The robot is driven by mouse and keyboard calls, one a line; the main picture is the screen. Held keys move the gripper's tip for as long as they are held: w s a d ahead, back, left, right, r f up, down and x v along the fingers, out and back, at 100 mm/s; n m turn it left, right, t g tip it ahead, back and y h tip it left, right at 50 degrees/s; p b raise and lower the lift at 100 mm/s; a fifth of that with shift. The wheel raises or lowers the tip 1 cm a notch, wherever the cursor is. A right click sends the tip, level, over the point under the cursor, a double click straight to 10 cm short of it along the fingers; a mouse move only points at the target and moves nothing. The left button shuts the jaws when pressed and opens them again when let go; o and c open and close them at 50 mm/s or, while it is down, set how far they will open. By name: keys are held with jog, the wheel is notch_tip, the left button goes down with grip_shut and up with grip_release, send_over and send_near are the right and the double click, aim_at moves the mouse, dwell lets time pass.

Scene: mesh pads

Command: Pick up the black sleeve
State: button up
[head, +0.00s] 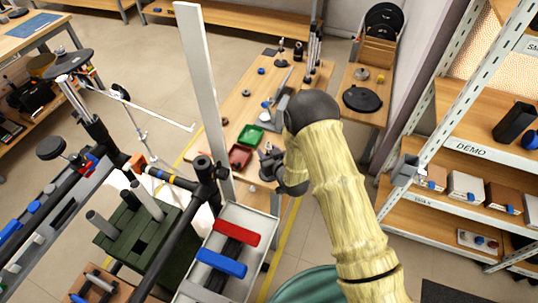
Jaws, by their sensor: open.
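My arm comes up from the lower right, and its dark joint covers part of the wooden table (240,110). My gripper (268,156) is at the arm's far end, above the near part of this table, just right of a dark red tray (240,156). It is small and partly hidden by my arm, and nothing shows held in it; it is open. I cannot tell for sure which thing is the black sleeve. A black, long box-like thing (515,122) lies tilted on the right shelf, far from my gripper.
A green tray (250,135) sits behind the red one. A tall pale post (204,90) stands left of the table. A grey bin (262,222) with red and blue bars is in front. A shelf unit (455,150) stands right. Open floor (330,235) lies between.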

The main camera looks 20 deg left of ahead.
grip_shut()
jog(key=shift+r, duration=0.1)
dwell(0.3)
notch_tip(320, 180, up, 10)
jog(key=shift+f+b, duration=0.1)
jog(key=shift+b, duration=1.1)
